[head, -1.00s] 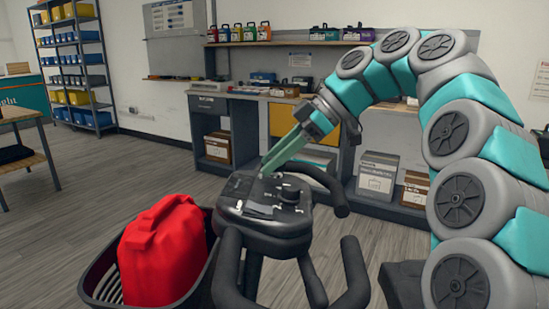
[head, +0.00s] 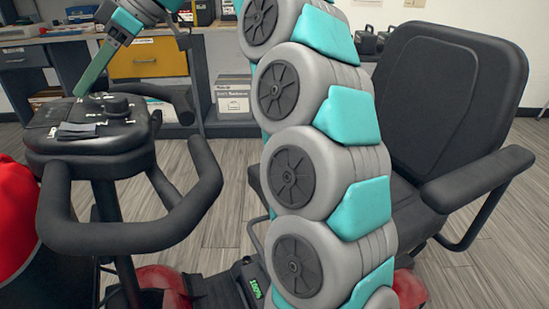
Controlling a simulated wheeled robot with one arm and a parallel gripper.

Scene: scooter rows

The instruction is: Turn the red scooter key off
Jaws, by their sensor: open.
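The red scooter shows red body panels (head: 163,290) low in the head view. Its dark control console (head: 90,140) is at the left, with a black dial (head: 118,104), small switches and white markings on top. I cannot make out the key for certain among these controls. My gripper (head: 80,92) comes down from the upper left, its teal finger tips at the console's far edge, left of the dial. It is open and I see nothing held in it. I cannot tell whether the tips touch the console.
Black looped handlebars (head: 190,205) stand around the console. The scooter's black seat (head: 450,100) is at the right, with an armrest (head: 478,178). A red bag (head: 15,220) is at the left edge.

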